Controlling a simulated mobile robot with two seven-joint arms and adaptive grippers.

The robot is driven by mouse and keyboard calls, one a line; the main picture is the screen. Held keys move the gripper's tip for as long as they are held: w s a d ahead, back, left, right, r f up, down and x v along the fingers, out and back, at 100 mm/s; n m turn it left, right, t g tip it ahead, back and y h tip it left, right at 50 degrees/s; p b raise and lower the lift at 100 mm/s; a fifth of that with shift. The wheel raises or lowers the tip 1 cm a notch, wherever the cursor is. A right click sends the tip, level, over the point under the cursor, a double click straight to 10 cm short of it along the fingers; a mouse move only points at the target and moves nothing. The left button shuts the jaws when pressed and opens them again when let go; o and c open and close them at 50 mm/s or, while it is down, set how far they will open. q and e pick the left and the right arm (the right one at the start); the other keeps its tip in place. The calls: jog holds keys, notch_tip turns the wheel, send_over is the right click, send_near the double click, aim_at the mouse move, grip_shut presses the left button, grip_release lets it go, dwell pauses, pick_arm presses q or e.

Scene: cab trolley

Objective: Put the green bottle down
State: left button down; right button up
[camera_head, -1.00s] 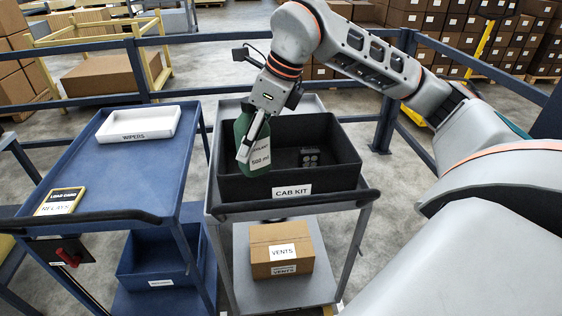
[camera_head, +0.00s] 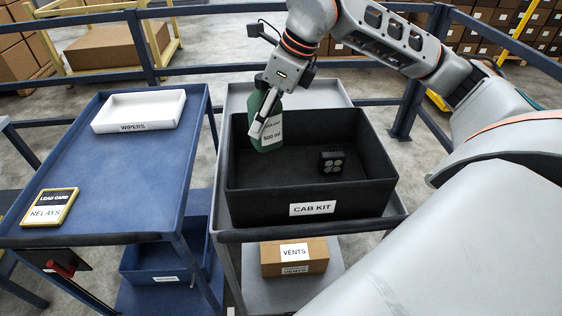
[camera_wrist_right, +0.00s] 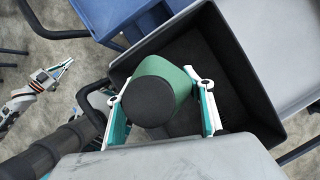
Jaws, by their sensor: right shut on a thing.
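The green bottle (camera_head: 268,140) has a white label reading 500 ml. My right gripper (camera_head: 260,128) is shut on it, and the bottle is close to upright over the back left part of the black CAB KIT bin (camera_head: 320,208). I cannot tell whether its base touches the bin floor. In the right wrist view, the bottle (camera_wrist_right: 176,78) sits between both fingers, its black cap toward the camera, with the bin (camera_wrist_right: 240,50) around it. My left gripper (camera_wrist_right: 60,70) shows small at the left of that view, empty and away from the bin; its opening is unclear.
A dark block with round lenses (camera_head: 332,161) stands in the bin, right of the bottle. The grey trolley (camera_head: 315,92) carries the bin. The blue trolley (camera_head: 130,185) holds a white WIPERS tray (camera_head: 140,125) and a RELAYS box (camera_head: 48,207).

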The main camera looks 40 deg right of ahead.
notch_tip(320, 180, down, 17)
jog(key=shift+f, duration=0.2)
dwell(0.4)
jog(key=shift+b, duration=0.3)
jog(key=o, duration=1.6)
jog(key=shift+f, duration=0.15)
jog(key=v, duration=1.2)
jog(key=shift+r, duration=0.2)
jog(key=shift+a+f, duration=0.1)
